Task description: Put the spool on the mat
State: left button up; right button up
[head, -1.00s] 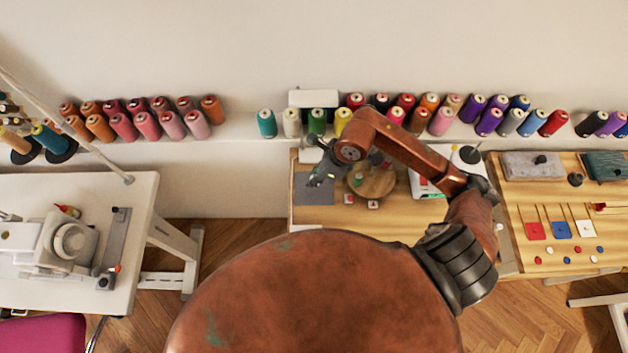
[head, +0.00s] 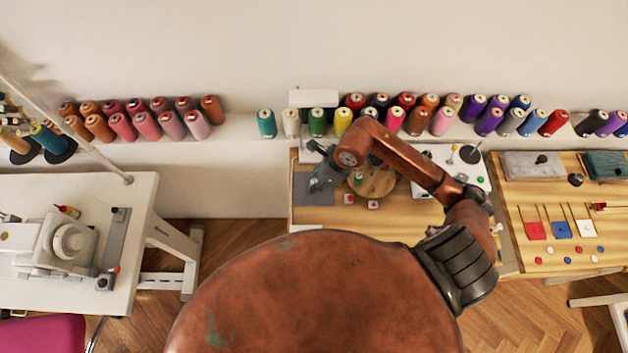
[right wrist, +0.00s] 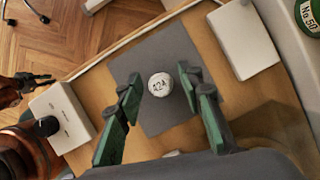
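The grey mat (head: 301,191) lies on the left of the middle wooden table, and it also shows in the right wrist view (right wrist: 172,52). My right gripper (head: 318,183) is low over the mat. In the right wrist view, its green fingers (right wrist: 159,87) are spread wide, with a gap on each side of a round white spool top (right wrist: 160,85) marked with a number. The spool appears to stand upright on the mat; its base is hidden from above.
A round wooden board (head: 378,183) stands right of the mat, with small items on and near it. In the right wrist view, a white box (right wrist: 243,42) and a white box with a black knob (right wrist: 62,115) flank the mat. Thread cones line the shelf behind.

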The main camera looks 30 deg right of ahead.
jog(key=shift+r, duration=0.15)
jog(key=v, duration=1.2)
jog(key=shift+p, duration=0.35)
dwell(0.6)
